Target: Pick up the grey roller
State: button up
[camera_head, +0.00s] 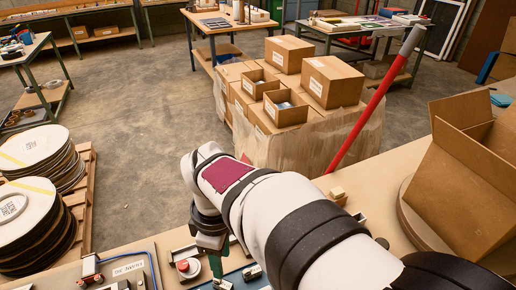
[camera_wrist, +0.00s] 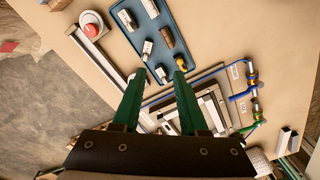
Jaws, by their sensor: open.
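My gripper (camera_wrist: 160,74) has two green fingers and is open above the near edge of a blue tray (camera_wrist: 188,52) in the wrist view. Several small parts lie in the tray. A pale grey, roller-like piece (camera_wrist: 147,49) lies just beyond the fingertips, and a small piece (camera_wrist: 161,73) shows between them. A dark brown piece (camera_wrist: 167,37) and lighter pieces (camera_wrist: 126,19) lie farther up. I cannot tell for certain which piece is the grey roller. In the head view my arm hides much of the tray (camera_head: 237,276), and one green finger (camera_head: 215,264) shows.
A red button on a white base (camera_wrist: 91,25) stands left of the tray. A metal frame (camera_wrist: 205,108) lies below the tray, beside blue tubing with brass fittings (camera_wrist: 252,92). In the head view an open carton (camera_head: 465,185) stands at right, and a red pole (camera_head: 375,100) rises behind my arm.

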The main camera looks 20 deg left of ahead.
jog(key=s+a+f+n, duration=0.3)
jog(key=a+f+n, duration=0.1)
jog(key=a+n, duration=0.4)
jog(key=shift+m, duration=0.5)
jog(key=f, duration=0.5)
jog(key=a+f, duration=0.1)
jog(key=f, duration=0.4)
jog(key=s+f, duration=0.1)
jog(key=f, duration=0.4)
jog(key=shift+s+a+f, duration=0.1)
jog(key=shift+a+f, duration=0.05)
jog(key=shift+f, duration=0.1)
grip_shut()
